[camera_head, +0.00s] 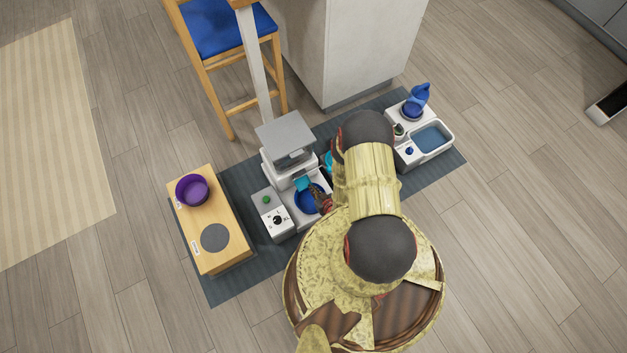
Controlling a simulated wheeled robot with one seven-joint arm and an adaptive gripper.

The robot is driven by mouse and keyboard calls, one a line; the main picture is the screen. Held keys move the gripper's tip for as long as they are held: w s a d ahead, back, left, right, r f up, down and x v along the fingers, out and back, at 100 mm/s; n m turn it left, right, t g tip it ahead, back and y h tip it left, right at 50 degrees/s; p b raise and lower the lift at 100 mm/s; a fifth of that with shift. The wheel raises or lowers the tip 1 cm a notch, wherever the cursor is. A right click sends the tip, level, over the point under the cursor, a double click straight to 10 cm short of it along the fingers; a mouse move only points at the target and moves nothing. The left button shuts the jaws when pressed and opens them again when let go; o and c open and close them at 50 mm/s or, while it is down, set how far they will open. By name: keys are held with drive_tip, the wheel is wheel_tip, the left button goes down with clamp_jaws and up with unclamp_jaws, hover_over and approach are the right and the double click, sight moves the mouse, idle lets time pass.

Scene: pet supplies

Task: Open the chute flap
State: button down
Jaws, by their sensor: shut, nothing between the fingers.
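A white feeder (275,168) with a grey square top (285,132) stands on the dark mat, left of my arm. A small teal flap (302,183) shows at its front, above a blue bowl (305,203); I take it for the chute flap. Its exact angle is too small to tell. My gripper (319,194) is shut and empty, just right of the flap and over the bowl's right side. Whether it touches the flap cannot be told. My arm hides part of the area to the right of it.
A control panel with a black knob (277,219) and green button (266,200) sits left of the bowl. A wooden stand (222,261) holds a purple bowl (192,190). A white water unit (434,145) stands right. A blue-seated chair (222,28) is behind.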

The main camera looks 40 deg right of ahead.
drive_tip(key=shift+r, duration=0.1)
wheel_tip(320, 180, up, 10)
idle(0.6)
idle(0.5)
